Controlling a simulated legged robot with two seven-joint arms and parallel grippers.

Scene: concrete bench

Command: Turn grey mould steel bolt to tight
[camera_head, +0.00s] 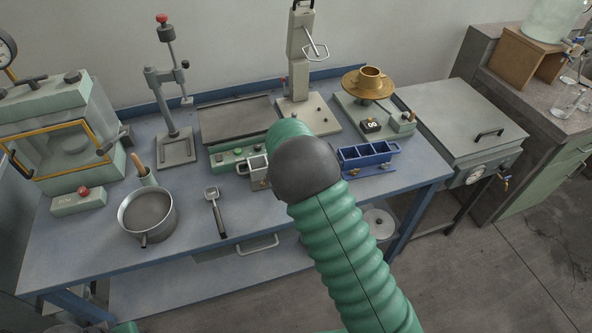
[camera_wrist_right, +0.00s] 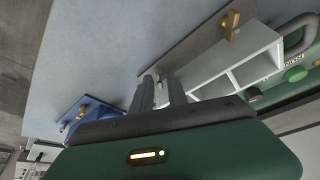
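The grey mould (camera_head: 259,172) lies on the blue bench in the head view, partly hidden behind my right arm. In the right wrist view the grey mould (camera_wrist_right: 262,38) shows its open compartments and a brass-coloured bolt (camera_wrist_right: 230,26) on its plate. My right gripper (camera_wrist_right: 159,82) is close to the mould's near end. Its two fingers stand a small gap apart, with a pale grey part at their tips. I cannot tell whether this is the steel bolt or whether the fingers touch it. The head view hides this gripper. My left gripper is not in view.
A blue mould (camera_head: 368,158) sits right of my arm; it also shows in the wrist view (camera_wrist_right: 92,112). A green control box (camera_head: 233,157) stands behind the grey mould. A pan (camera_head: 147,211) and a scoop (camera_head: 216,212) lie left, with clear bench between scoop and arm.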

